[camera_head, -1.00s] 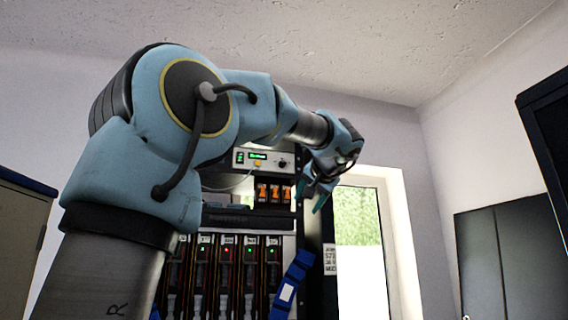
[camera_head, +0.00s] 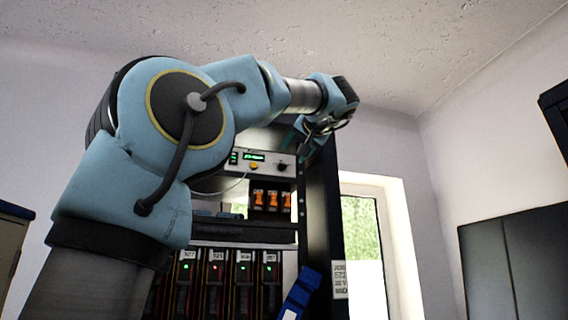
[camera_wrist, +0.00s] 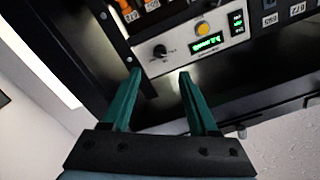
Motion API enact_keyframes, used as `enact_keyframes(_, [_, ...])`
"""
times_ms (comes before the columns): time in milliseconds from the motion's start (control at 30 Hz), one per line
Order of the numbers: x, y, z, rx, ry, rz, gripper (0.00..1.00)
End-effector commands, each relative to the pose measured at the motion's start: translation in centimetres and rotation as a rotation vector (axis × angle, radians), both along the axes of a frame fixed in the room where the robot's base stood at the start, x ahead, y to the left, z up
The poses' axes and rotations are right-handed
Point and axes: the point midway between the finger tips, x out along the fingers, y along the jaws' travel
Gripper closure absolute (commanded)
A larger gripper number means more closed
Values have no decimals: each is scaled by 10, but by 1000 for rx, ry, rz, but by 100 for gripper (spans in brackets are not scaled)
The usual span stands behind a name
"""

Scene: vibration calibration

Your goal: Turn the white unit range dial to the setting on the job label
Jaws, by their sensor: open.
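The white unit (camera_head: 268,163) sits high in the black rack in the head view, with a green lit display, a yellow button and a black dial (camera_head: 283,166) at its right end. In the wrist view the white unit (camera_wrist: 203,45) appears upside down and tilted, and its black dial (camera_wrist: 160,51) lies ahead of the fingertips. My gripper (camera_wrist: 160,72) is open and empty, its green fingers apart and pointing at the unit's lower picture edge. In the head view my gripper (camera_head: 299,145) is beside the unit's right end. A white label (camera_head: 340,280) hangs on the rack's right side; its text is too small to read.
Orange switches (camera_head: 271,200) sit below the unit. Several black modules with small lights (camera_head: 215,280) fill the lower rack. A blue strap or holder (camera_head: 297,293) is at the rack's lower right. A bright window (camera_head: 362,235) and dark cabinet (camera_head: 515,265) stand to the right.

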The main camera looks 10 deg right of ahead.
Motion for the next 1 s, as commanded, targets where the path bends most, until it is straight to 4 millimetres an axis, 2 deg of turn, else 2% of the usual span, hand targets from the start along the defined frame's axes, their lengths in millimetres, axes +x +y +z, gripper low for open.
enact_keyframes(300, [60,9,4,3,3,4,40])
enact_keyframes(500, [83,11,2,2,1,2,40])
enact_keyframes(900, [90,12,-1,2,1,1,40])
enact_keyframes(1000, [90,12,-1,2,1,1,51])
